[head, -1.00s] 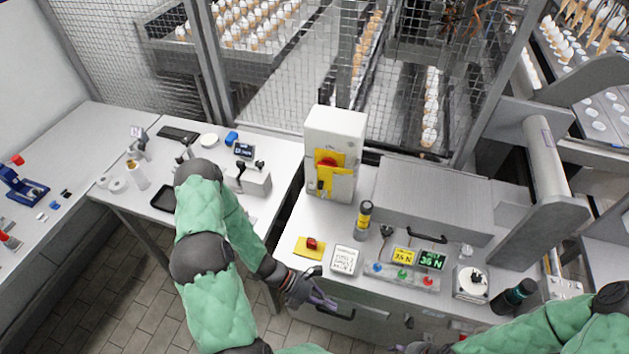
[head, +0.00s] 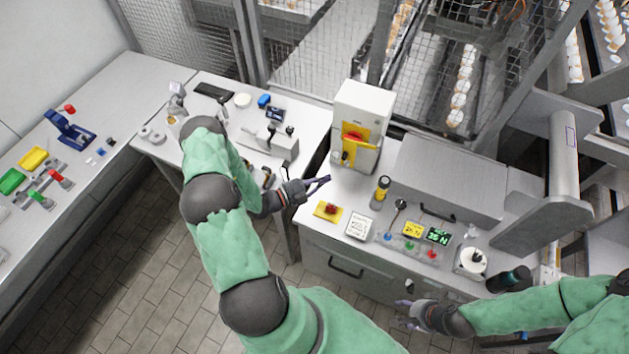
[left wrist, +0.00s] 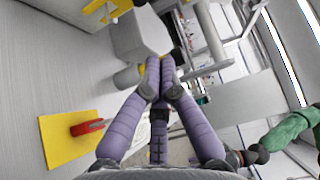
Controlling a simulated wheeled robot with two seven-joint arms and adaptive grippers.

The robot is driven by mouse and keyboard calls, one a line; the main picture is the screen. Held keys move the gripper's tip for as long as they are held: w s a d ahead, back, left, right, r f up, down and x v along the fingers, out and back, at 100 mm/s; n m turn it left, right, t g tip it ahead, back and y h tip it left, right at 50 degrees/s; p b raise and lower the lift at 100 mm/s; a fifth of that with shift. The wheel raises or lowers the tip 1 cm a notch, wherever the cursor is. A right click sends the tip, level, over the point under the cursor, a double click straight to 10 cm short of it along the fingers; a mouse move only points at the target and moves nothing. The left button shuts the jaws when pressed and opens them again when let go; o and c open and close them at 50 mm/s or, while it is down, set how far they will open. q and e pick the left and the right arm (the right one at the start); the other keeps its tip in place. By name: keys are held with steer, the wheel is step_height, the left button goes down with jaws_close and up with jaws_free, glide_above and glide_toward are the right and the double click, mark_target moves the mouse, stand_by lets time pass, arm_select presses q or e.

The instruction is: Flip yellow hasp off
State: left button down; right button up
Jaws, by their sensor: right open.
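A white switch box (head: 362,105) stands at the back of the right-hand bench. Its front carries a red rotary knob (head: 352,135) on a yellow plate with the yellow hasp (head: 364,143); the hasp's exact position is too small to tell. My left gripper (head: 319,184) is in front of the box, left of and below it, apart from the hasp. In the left wrist view its purple fingers (left wrist: 160,68) come together at the tips, with nothing visible between them. My right gripper (head: 402,313) is low in front of the bench, open and empty.
A yellow-black cylinder (head: 381,190), a white labelled square (head: 359,225) and a button panel (head: 410,245) lie further right. Wire mesh stands behind.

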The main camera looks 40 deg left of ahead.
arm_select(q)
steer(key=w, duration=0.7)
steer(key=shift+w+d, duration=0.2)
steer(key=shift+w, duration=0.1)
steer(key=shift+a, duration=0.1)
